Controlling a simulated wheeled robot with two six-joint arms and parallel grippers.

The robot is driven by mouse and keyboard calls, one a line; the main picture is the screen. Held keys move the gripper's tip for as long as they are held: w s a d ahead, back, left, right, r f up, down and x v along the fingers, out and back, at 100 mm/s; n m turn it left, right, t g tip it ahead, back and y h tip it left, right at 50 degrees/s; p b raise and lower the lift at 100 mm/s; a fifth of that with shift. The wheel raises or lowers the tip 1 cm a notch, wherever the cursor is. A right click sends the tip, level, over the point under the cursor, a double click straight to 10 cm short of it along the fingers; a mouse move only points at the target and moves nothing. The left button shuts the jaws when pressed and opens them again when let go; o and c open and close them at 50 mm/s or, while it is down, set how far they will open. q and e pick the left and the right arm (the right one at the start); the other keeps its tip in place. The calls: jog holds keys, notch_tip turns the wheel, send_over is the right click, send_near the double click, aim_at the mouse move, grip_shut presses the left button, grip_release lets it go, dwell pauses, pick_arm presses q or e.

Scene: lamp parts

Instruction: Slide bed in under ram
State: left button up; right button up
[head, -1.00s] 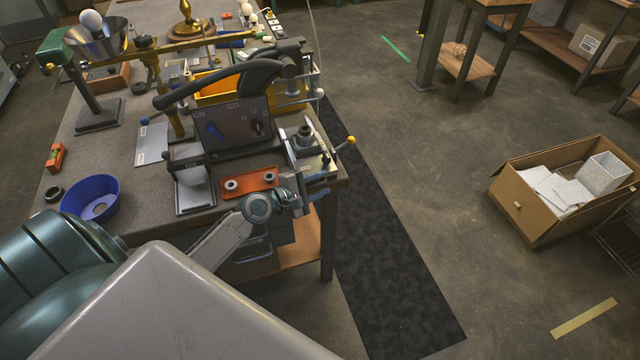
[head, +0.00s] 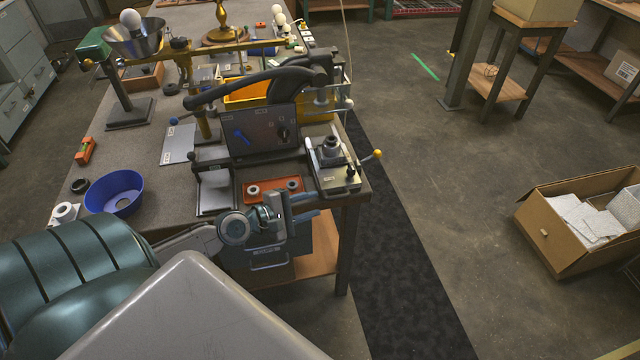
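The bed (head: 340,184) is a grey metal slide at the bench's front right corner, with a round dark-topped part standing on it and a yellow-tipped handle (head: 377,154) at its right. It sits on the near side of the ram (head: 321,97), which hangs at the press head behind. My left gripper (head: 305,205) is in front of the bench's front edge, below and left of the bed. Its two bluish fingers point right, apart, with nothing seen between them. It does not appear to touch the bed. My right gripper is out of view.
A blue bowl (head: 115,193) is at left. Floor to the right is clear up to a cardboard box (head: 570,250).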

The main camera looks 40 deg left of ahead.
aim_at(336, 197)
pick_arm(q)
jog(key=shift+s+a+r, duration=0.1)
jog(key=shift+s+a, duration=0.05)
jog(key=shift+s, duration=0.15)
notch_tip(336, 197, down, 4)
jog(key=a+m+g+h+b, duration=0.2)
jog(key=m+h, duration=0.1)
jog(key=h, duration=0.1)
jog(key=w+d+r, duration=0.1)
jog(key=w, duration=0.1)
jog(key=w+d+t+h+p, duration=0.1)
jog(key=w+d, duration=0.1)
jog(key=w+d+r+h, duration=0.1)
jog(key=w+d, duration=0.1)
jog(key=w, duration=0.1)
jog(key=shift+w+r, duration=0.1)
jog(key=shift+r, duration=0.2)
jog(key=shift+w+d+f+p, duration=0.15)
jog(key=shift+w+d+p, duration=0.15)
jog(key=shift+w, duration=0.1)
